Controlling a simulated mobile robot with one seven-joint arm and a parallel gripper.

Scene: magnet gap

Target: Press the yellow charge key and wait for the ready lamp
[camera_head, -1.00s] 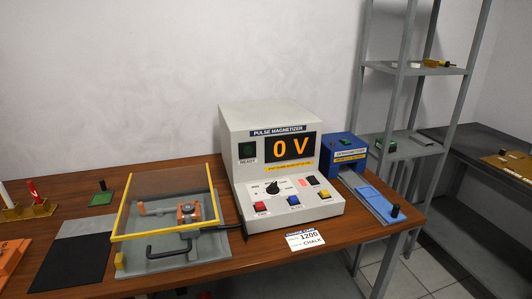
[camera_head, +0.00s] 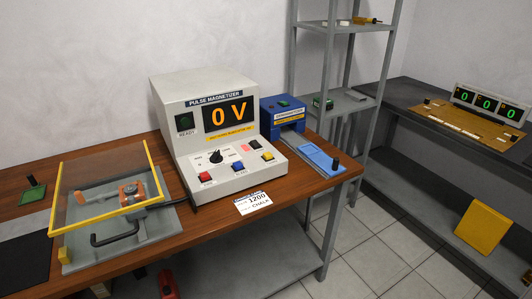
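The pulse magnetizer (camera_head: 168,98) is a pale box on the wooden table, with a sloped front panel. Its display (camera_head: 228,115) reads 0 V in orange. The ready lamp (camera_head: 184,122), above the word READY, is dark green and looks unlit. The yellow key (camera_head: 268,157) is at the right of the panel. A red key (camera_head: 205,177) and a blue key (camera_head: 238,166) sit to its left. A black knob (camera_head: 215,157) is above them. My gripper is not in view.
A fixture with a yellow-framed clear cover (camera_head: 100,212) stands left of the magnetizer. A blue device (camera_head: 282,116) with a light-blue slide (camera_head: 318,160) stands right. Grey shelves (camera_head: 345,102) and a dark bench (camera_head: 410,92) stand right.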

